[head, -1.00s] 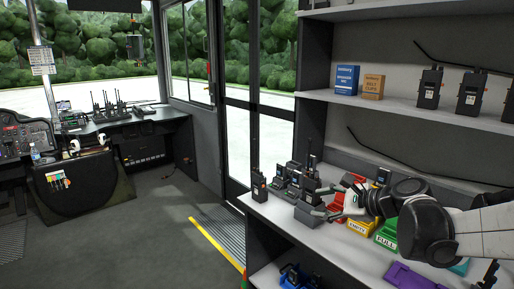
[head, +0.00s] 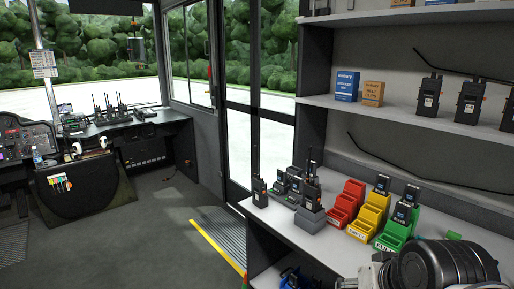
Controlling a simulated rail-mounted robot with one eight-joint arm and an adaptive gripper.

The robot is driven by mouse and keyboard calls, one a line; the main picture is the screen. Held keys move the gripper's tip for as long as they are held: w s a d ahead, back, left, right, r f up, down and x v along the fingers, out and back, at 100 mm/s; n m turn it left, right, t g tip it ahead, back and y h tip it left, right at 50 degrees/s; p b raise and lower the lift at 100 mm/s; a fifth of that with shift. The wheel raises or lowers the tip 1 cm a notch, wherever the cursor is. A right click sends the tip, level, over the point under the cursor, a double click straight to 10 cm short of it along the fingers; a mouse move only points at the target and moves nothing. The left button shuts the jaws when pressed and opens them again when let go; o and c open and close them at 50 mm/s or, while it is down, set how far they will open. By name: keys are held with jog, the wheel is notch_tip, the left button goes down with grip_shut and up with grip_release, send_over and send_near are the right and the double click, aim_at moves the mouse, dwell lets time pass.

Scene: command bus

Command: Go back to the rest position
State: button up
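Part of my arm (head: 440,266) fills the bottom right corner of the head view, over the near end of the counter. The fingers of my gripper cannot be made out there. On the counter (head: 290,238) behind the arm stand radios in a dark charger (head: 312,218), and red (head: 346,205), yellow (head: 368,218) and green (head: 392,232) stepped bins. Dark radios sit in or at the yellow and green bins. One radio (head: 260,190) stands alone at the counter's left end.
A shelf (head: 400,118) above the counter carries a blue box (head: 347,86), an orange box (head: 373,93) and several radios. A blue item (head: 290,279) lies below the counter. The aisle floor (head: 130,240) at left is open.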

jog(key=shift+s+d+f+n+h, duration=0.1)
jog(key=shift+s+d+n+h, duration=0.15)
jog(key=shift+s+n, duration=0.2)
jog(key=shift+s+d+f+n+h, duration=0.1)
jog(key=shift+s+d+n+h, duration=0.1)
jog(key=shift+s+n, duration=0.2)
jog(key=shift+c, duration=0.2)
dwell(1.9)
